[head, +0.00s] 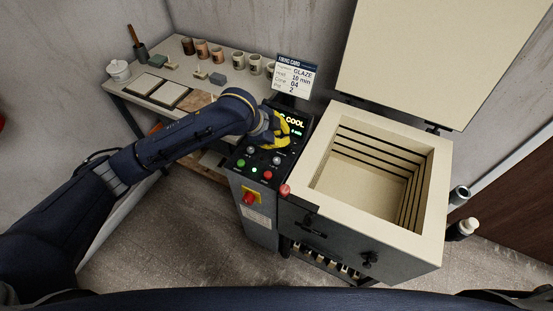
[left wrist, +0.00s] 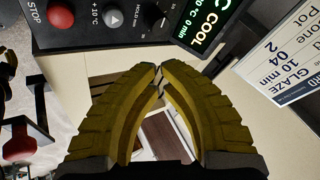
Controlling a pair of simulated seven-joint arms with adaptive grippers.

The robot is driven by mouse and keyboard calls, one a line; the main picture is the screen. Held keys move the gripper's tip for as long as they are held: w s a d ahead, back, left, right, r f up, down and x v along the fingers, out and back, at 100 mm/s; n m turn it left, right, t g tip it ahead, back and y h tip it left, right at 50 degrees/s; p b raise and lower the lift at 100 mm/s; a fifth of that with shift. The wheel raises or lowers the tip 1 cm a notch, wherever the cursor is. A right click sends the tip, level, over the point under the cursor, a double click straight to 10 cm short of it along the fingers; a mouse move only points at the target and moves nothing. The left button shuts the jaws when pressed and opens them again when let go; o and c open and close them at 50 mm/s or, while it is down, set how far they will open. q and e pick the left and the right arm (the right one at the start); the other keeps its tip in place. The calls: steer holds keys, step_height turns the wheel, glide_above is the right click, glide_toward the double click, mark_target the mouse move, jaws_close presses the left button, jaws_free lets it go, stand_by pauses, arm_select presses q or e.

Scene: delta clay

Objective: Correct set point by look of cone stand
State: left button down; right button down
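My left gripper (head: 286,131) is over the upper part of the black kiln control panel (head: 246,150), just below its display. In the left wrist view the yellow fingertips (left wrist: 160,70) meet with nothing visible between them. The display (left wrist: 205,32) reads COOL in yellow, with smaller green text ending in 0 min. A grey button (left wrist: 113,15) and a red button (left wrist: 60,14) lie near +10 °C and HOLD min labels. The firing card (head: 293,78) reads GLAZE, 10 min, cone 04, pot 2. I cannot clearly make out a cone stand. My right gripper is out of view.
The open kiln (head: 437,185) stands right of the panel, its lid (head: 430,55) raised and its chamber empty. A worktable (head: 165,62) at the back left holds several cups, tiles, small blocks and a white jar (head: 119,70). A red emergency knob (head: 249,197) is on the cabinet front.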

arm_select(q)
steer(key=shift+f, duration=3.45)
steer(key=shift+f, duration=0.9)
steer(key=shift+r, duration=0.9)
steer(key=shift+r, duration=0.2)
steer(key=shift+r, duration=2.3)
